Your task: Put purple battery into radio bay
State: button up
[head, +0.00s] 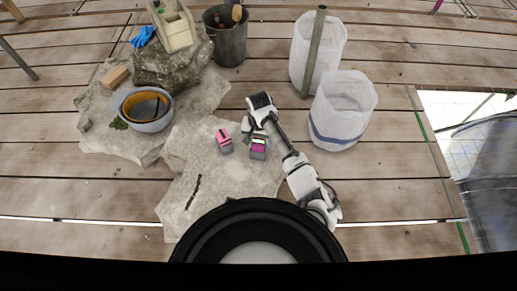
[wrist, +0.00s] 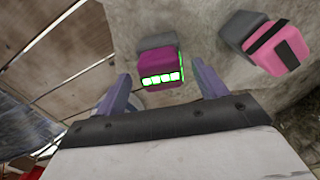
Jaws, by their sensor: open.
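A purple block with a row of lit green segments, which looks like the purple battery (head: 259,143), is at the stone slab's right side, against a dark grey block (head: 257,156). In the wrist view the purple battery (wrist: 158,66) lies between and beyond my open fingers, with the grey block (wrist: 157,41) behind it. My gripper (wrist: 161,75) is open, pointing at it; no contact shows. A pink block with a black stripe (head: 222,134) sits to the left, also against a grey block (head: 227,149). I cannot tell which part is the radio bay.
The flat stone slab (head: 215,190) lies on wooden planks. A blue-grey bowl (head: 147,124) and a dark bucket (head: 229,42) stand at the left and back. Two white mesh bins (head: 343,110) stand right of my arm. A dark stick (head: 193,192) lies on the slab.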

jog(key=shift+f, duration=0.8)
grip_shut()
